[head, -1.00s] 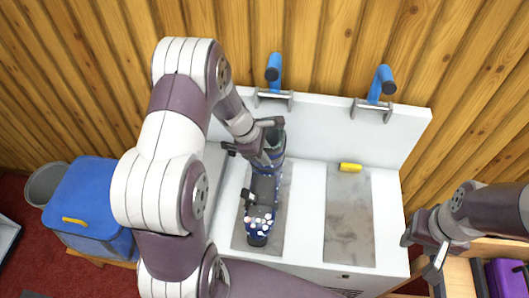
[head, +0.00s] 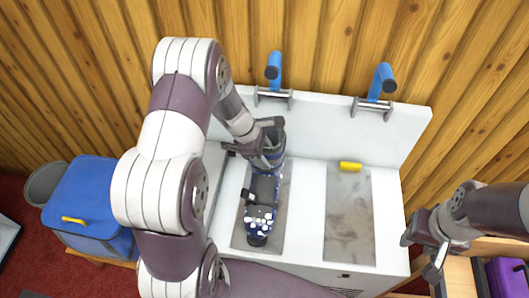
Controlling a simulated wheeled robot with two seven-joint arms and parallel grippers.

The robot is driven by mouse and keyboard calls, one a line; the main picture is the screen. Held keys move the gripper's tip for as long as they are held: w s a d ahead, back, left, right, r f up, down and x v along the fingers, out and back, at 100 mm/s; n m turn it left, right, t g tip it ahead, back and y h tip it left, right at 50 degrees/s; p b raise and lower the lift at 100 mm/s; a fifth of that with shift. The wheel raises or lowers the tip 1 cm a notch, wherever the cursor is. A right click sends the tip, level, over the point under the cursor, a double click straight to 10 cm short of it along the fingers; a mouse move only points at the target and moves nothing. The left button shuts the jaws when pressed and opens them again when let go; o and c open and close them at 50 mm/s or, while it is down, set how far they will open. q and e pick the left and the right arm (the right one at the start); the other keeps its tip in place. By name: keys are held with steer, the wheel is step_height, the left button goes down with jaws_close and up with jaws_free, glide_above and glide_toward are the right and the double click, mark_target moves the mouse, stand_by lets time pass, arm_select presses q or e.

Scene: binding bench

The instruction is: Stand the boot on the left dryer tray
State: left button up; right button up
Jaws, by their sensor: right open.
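The boot (head: 261,208), dark blue with white spots on the toe and a dark strap, is upright on the left dryer tray (head: 277,236), a grey panel in the white dryer. Its toe points toward the front. My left gripper (head: 262,146) is at the top of the boot's shaft, with fingers beside or around it. Whether they press on the shaft is hard to see. My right gripper (head: 422,256) is open and empty, right of the dryer. The right tray (head: 350,222) is bare apart from a yellow piece at its back edge.
The dryer's upright back panel (head: 330,130) carries two blue hooked handles (head: 274,68). A blue bin (head: 92,210) stands at left, a purple item (head: 506,278) at lower right. My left arm hides the dryer's left side.

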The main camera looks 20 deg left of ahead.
arm_select(q)
steer(key=v, duration=1.2)
steer(key=shift+a+r, duration=0.15)
steer(key=shift+r, duration=0.2)
arm_select(e)
steer(key=shift+f, duration=0.2)
arm_select(q)
steer(key=shift+s, duration=0.1)
